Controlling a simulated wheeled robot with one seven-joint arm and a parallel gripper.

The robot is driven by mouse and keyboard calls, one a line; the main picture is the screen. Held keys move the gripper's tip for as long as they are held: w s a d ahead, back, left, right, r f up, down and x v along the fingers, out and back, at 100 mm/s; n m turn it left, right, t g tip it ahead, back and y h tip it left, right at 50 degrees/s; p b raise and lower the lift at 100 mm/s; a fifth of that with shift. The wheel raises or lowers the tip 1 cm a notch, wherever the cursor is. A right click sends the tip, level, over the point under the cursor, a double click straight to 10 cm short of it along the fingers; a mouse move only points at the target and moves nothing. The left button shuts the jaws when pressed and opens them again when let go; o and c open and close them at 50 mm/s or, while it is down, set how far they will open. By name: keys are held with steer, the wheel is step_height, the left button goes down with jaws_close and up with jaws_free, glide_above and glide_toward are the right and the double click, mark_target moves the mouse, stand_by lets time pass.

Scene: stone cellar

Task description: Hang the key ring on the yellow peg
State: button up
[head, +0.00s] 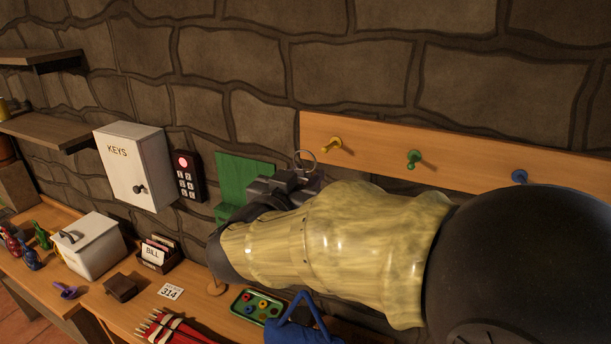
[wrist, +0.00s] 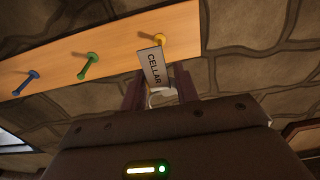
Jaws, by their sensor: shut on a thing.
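The key ring (head: 304,161) is a thin metal loop standing up from my gripper (head: 292,178) in the head view. My gripper is shut on it. The yellow peg (head: 332,144) sticks out of the wooden rail just right of the ring, and the two look apart in this view. In the wrist view the yellow peg (wrist: 160,40) is beyond the fingers of my gripper (wrist: 160,88). A tag reading CELLAR (wrist: 154,67) hangs from the ring between them and overlaps the peg's lower left. The depth between ring and peg is hard to judge.
A green peg (head: 414,158) and a blue peg (head: 519,176) share the wooden rail (head: 465,163). A green panel (head: 243,180), a keypad (head: 187,174) and a white KEYS cabinet (head: 135,168) are to the left. Below is a cluttered bench with a green tray (head: 236,305).

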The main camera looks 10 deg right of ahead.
steer(key=shift+f+b+x, duration=0.15)
steer(key=shift+f+x, duration=0.2)
steer(key=shift+x, duration=1.6)
steer(key=shift+f+b+x, duration=0.15)
steer(key=shift+f+x, duration=0.25)
steer(key=shift+x, duration=1.6)
steer(key=shift+f+b+x, duration=0.15)
steer(key=shift+f+x, duration=0.2)
steer(key=shift+x, duration=1.6)
steer(key=shift+w+d+f, duration=0.25)
steer(key=shift+w+f, duration=0.15)
steer(key=shift+f, duration=0.1)
steer(key=o, duration=0.9)
steer(key=shift+o, duration=0.2)
steer(key=shift+s+b, duration=0.1)
steer(key=shift+b, duration=0.2)
steer(key=v, duration=0.2)
steer(key=f+v, duration=0.1)
steer(key=v, duration=0.2)
steer(key=shift+b, duration=0.4)
